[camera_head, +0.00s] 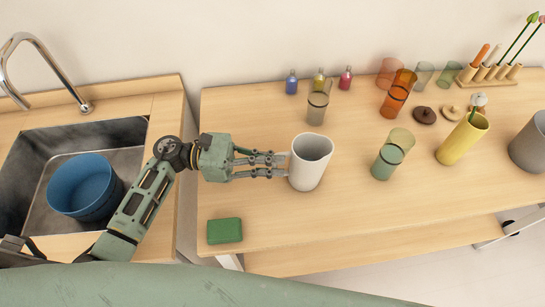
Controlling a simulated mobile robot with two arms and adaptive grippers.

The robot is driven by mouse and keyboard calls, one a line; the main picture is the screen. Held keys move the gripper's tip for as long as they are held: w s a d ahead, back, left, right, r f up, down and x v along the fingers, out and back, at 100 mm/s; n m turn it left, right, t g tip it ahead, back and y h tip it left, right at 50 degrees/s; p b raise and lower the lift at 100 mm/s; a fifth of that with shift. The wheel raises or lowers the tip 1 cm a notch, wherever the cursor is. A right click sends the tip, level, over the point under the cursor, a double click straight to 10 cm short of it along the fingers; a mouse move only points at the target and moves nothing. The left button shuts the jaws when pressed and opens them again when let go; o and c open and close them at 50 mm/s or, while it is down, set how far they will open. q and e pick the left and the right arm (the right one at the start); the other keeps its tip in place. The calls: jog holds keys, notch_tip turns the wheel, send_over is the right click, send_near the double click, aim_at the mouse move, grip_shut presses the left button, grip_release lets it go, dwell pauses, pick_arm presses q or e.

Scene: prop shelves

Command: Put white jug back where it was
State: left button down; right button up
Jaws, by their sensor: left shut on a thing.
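The white jug (311,164) is upright at the left-centre of the wooden table, with its open mouth facing up. My left gripper (284,165) reaches in from the left and is shut on the jug's left side. Its fingertips meet the jug there, and the exact grip is partly hidden. I cannot tell whether the jug's base rests on the tabletop or is slightly above it. My right gripper is not in view.
A green block (225,230) lies near the table's front left. Glasses (317,107), green cups (387,162), orange cups (394,102) and a yellow vase (461,140) stand behind and right. A sink (131,130) holds a blue bucket (84,187). The table's front middle is clear.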

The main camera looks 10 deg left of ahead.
pick_arm(q)
jog(key=shift+f+b, duration=0.15)
jog(key=shift+b, duration=0.15)
jog(key=c, duration=1.9)
grip_release()
jog(key=shift+o, duration=0.2)
jog(key=a+b, duration=0.1)
jog(key=a, duration=0.2)
jog(key=a+b, duration=0.1)
jog(key=a, duration=0.3)
jog(key=s+a+b, duration=0.1)
jog(key=a, duration=0.2)
jog(key=shift+a+f+b, duration=0.15)
jog(key=shift+a+b, duration=0.1)
jog(key=shift+b, duration=0.15)
jog(key=shift+s+a+r, duration=0.1)
jog(key=shift+a+r, duration=0.1)
jog(key=shift+a, duration=0.6)
